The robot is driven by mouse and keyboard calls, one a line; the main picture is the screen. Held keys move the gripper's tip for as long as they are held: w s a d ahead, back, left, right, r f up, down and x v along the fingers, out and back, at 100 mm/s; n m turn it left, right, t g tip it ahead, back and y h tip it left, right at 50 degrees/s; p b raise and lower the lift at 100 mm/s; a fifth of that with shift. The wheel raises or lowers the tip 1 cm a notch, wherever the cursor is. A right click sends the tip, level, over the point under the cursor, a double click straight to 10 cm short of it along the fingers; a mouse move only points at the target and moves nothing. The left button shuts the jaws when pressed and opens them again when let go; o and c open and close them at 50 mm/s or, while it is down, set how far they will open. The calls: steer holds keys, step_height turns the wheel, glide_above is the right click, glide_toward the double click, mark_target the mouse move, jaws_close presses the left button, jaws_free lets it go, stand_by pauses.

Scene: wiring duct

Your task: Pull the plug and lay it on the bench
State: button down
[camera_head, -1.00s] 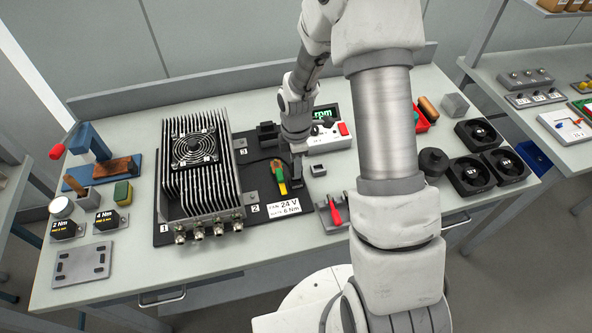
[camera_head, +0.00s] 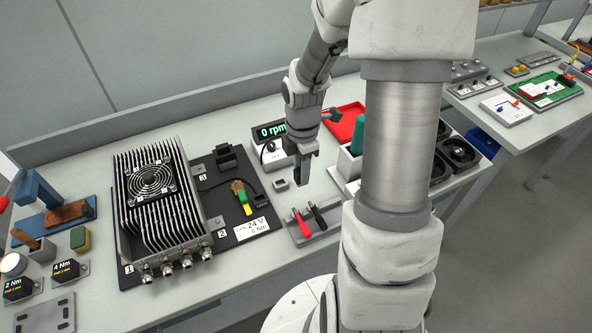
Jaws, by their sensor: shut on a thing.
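My gripper (camera_head: 300,176) hangs over the bench (camera_head: 285,250), just right of a small open grey box (camera_head: 280,184). It is seen from behind the arm. A dark thing shows at its fingertips, too small to make out, so I cannot tell from its looks whether it is the plug. A green and yellow piece with an orange-brown top (camera_head: 242,197) lies on the black base plate (camera_head: 225,238), with a black cable beside it. The finned heatsink unit with a fan (camera_head: 155,200) stands on the same plate. The meter (camera_head: 272,142) reads 0 rpm.
A tool rest with red and black-handled tools (camera_head: 315,222) lies in front of my gripper. A red tray (camera_head: 347,122) is behind, right. Black fans (camera_head: 455,152) stand at the right, partly hidden by my arm. The bench's front strip is bare.

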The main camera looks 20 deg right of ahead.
steer(key=shift+r, duration=0.15)
steer(key=shift+r+p, duration=2.1)
steer(key=s+d+f+b, duration=0.1)
steer(key=d+f+b, duration=0.25)
steer(key=d, duration=0.35)
steer(key=s+d+f+b, duration=0.1)
steer(key=d+f+b, duration=0.2)
steer(key=d+b, duration=0.3)
glide_above(313, 186)
step_height(313, 186, down, 7)
steer(key=shift+d+r+p, duration=0.1)
steer(key=shift+r+p, duration=0.1)
steer(key=shift+p, duration=0.15)
steer(key=shift+f, duration=2)
